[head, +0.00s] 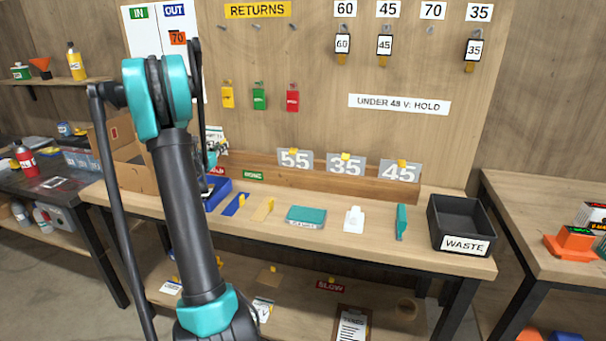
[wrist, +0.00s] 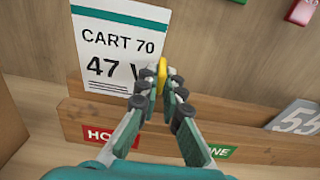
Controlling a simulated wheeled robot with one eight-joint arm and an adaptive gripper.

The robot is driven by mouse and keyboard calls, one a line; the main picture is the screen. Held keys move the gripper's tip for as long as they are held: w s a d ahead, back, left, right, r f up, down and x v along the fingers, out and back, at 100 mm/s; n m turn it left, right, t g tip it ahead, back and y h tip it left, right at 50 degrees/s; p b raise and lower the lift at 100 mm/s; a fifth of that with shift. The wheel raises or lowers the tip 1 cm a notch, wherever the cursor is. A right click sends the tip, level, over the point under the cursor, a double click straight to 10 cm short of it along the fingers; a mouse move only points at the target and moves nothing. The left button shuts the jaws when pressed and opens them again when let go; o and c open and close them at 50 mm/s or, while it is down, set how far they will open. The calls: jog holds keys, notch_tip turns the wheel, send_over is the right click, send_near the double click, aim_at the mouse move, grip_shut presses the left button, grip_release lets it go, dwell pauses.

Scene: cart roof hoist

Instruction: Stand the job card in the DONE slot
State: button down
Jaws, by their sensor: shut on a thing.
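The job card (wrist: 110,45) is white with a teal band and reads "CART 70" and "47 V", its last part hidden by my gripper. My gripper (wrist: 160,85) is shut on the card's yellow tab (wrist: 162,72). The card also shows in the head view (head: 217,133), partly behind my arm. The wooden slot rack (wrist: 170,130) has a red HOLD label (wrist: 108,135), partly covered, and a green DONE label (wrist: 215,152), also partly covered. In the wrist view the card appears upright above the HOLD side; I cannot tell whether it touches the rack.
A wall sign (head: 399,104) reads "UNDER 48 V: HOLD". Number plates 55 (head: 295,165), 35 and 45 stand along the rack. Several small items lie on the bench, with a black WASTE bin (head: 461,222) at right. A cardboard box (head: 130,170) stands at left.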

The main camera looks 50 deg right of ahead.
jog(key=shift+a, duration=0.1)
jog(key=a+r, duration=0.1)
jog(key=s+a+r, duration=0.1)
jog(key=shift+s+a+r, duration=0.1)
jog(key=shift+a+r, duration=0.15)
jog(key=shift+a, duration=0.05)
dwell(0.3)
